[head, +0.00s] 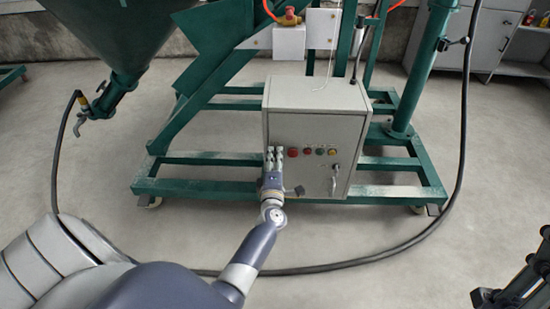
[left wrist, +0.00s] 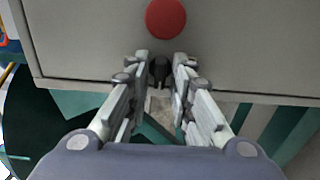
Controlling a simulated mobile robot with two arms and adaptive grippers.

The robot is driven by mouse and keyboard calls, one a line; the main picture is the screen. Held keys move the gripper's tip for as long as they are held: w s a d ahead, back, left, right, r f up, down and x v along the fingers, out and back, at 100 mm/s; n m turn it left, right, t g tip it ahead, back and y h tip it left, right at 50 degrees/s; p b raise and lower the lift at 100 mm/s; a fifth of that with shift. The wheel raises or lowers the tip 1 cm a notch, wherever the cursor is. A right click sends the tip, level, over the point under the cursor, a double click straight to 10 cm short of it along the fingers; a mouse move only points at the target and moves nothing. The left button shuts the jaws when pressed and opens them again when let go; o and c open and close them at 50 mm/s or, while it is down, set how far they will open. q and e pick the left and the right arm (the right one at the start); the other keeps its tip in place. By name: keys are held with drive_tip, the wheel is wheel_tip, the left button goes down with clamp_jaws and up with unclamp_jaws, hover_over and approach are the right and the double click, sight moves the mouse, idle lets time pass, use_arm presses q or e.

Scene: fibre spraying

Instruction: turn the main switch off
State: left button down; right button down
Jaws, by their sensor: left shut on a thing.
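The grey control box (head: 315,125) stands on the green frame, its front panel facing me. My left gripper (head: 275,155) is at the left part of this panel, beside the row of small buttons. In the left wrist view, my left gripper's fingers (left wrist: 160,75) are shut on a dark switch knob (left wrist: 159,69), one finger on each side. A round red button (left wrist: 166,18) is above the knob in that view. In the head view the gripper hides the knob. A dark jointed part at the lower right, seemingly my right gripper (head: 505,295), is cut off by the picture edge.
Several small buttons, one of them red (head: 293,152), sit right of my gripper. A key or handle (head: 335,180) is lower on the panel. A black hose (head: 380,257) curves over the floor in front. A green hopper (head: 110,35) hangs at left.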

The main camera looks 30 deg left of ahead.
use_arm(q)
drive_tip(key=c, duration=1.7)
unclamp_jaws()
drive_tip(key=shift+s, duration=0.1)
drive_tip(key=v, duration=0.7)
drive_tip(key=shift+s+d, duration=0.15)
